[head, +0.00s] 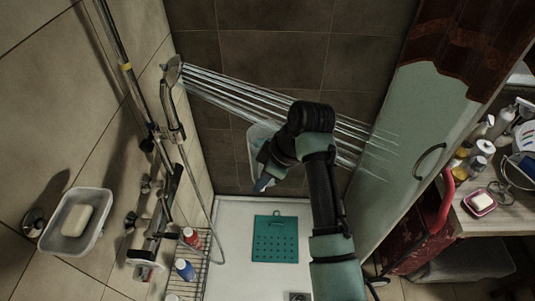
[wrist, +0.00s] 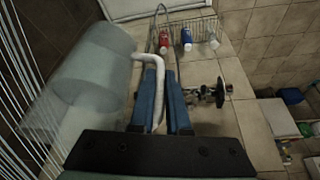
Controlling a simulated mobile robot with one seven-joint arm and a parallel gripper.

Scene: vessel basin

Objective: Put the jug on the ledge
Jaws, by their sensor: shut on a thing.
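The jug (head: 258,138) is pale and translucent, partly hidden behind my arm in the head view. In the wrist view the jug (wrist: 85,85) lies left of the fingers, and its white handle (wrist: 157,90) runs between them. My gripper (head: 264,181) has blue fingers, also seen in the wrist view (wrist: 160,120), and is shut on the handle. The jug is held in the air above the white shower floor. Water streaks pass close to it; whether any enters it I cannot tell. I cannot clearly make out which surface is the ledge.
A shower head (head: 173,72) sprays water rightward across the stall. A wire rack (head: 190,262) holds red and blue bottles at the left wall, near a soap dish (head: 76,222). A teal mat (head: 275,239) lies on the floor. A cluttered counter (head: 500,218) stands right.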

